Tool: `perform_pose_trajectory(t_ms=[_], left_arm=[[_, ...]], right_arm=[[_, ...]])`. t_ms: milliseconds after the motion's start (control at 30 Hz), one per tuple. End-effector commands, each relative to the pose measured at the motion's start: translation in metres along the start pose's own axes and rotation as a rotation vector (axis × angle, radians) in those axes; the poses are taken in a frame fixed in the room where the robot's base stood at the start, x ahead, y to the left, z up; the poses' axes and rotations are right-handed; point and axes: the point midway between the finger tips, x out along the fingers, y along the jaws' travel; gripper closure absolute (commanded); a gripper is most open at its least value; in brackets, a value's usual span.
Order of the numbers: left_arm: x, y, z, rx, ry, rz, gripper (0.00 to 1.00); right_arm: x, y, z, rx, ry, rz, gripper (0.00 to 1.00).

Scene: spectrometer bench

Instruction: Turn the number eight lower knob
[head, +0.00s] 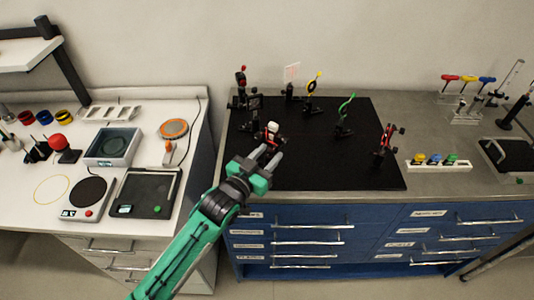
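Several optical mounts stand on a black board (335,172) in the head view. A mount with red and white parts (271,131) stands just beyond my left gripper (271,153). My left gripper is above the front left of the board, its two fingers apart with nothing seen between them. A black mount with red knobs (385,142) stands at the board's right. Another mount with a red top (241,85) stands at the back left, near a dark square mount (254,102). No number is readable, so I cannot tell which knob is number eight. My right gripper is out of view.
A holder with coloured knobs (438,163) lies to the right. The board's front middle is clear. Blue drawers (355,216) are below.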

Motion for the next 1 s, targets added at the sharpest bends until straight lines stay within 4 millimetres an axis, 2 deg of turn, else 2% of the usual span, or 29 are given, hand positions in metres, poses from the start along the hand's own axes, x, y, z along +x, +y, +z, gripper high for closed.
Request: perform_pose_trajectory(t_ms=[233, 267, 433, 600, 800, 1000], left_arm=[[0.0006, 0.0000, 0.0007, 0.000, -0.001, 0.000, 0.62], [0.0006, 0.0000, 0.0007, 0.000, -0.001, 0.000, 0.66], [0.0004, -0.0001, 0.0007, 0.000, -0.001, 0.000, 1.00], [0.0004, -0.0001, 0.0000, 0.018, -0.002, 0.000, 1.00], [0.0005, -0.0004, 0.0004, 0.162, -0.004, 0.000, 1.00], [0.0006, -0.0004, 0.0013, 0.166, -0.003, -0.001, 1.00]], right_arm=[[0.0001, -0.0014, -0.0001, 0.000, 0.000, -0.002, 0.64], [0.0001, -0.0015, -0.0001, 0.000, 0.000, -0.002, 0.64], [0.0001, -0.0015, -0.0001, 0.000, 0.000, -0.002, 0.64], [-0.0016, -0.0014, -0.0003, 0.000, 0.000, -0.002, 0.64], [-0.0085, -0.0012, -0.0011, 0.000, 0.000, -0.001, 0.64], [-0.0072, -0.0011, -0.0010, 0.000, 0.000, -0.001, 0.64]])
